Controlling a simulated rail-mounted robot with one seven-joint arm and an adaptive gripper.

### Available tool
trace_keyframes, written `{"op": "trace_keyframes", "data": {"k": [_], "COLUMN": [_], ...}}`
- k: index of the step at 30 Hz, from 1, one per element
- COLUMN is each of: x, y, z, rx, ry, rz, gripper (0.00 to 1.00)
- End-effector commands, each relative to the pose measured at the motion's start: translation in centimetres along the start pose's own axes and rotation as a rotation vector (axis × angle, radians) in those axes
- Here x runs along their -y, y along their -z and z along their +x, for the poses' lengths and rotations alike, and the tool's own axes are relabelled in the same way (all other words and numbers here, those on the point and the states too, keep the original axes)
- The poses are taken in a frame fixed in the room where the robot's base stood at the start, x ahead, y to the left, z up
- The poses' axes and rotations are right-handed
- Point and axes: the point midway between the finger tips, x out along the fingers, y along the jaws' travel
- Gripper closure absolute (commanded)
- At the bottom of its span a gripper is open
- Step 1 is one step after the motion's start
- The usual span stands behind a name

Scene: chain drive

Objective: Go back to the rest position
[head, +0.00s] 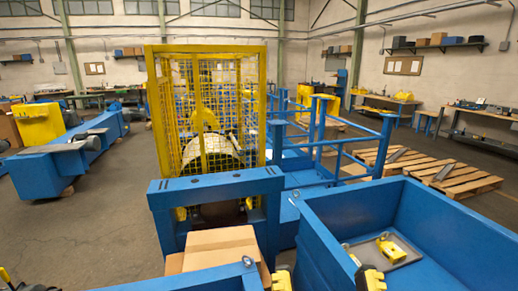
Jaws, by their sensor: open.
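I cannot make out my gripper in the head view. The chain drive's yellow mesh guard (160,100) stands upright in the middle of the view. Behind its mesh a yellow part and a pale rounded part show, partly hidden by the wires. A blue frame (215,187) stands in front of the guard.
An open blue bin (455,225) at the lower right holds a grey tray with a yellow part (390,248). A cardboard box (222,242) sits at the bottom middle. Blue railings (345,150) and wooden pallets (455,176) stand to the right. Floor (85,225) is clear at left.

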Motion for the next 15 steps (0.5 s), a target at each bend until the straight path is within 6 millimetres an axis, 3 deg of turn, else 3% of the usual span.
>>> {"op": "trace_keyframes", "data": {"k": [1, 15], "x": [0.0, 0.0], "y": [4.0, 23.6], "z": [1.5, 9.1], "rx": [0.000, 0.003], "ry": [0.000, 0.000], "rz": [0.001, 0.010], "gripper": [0.30, 0.30]}}
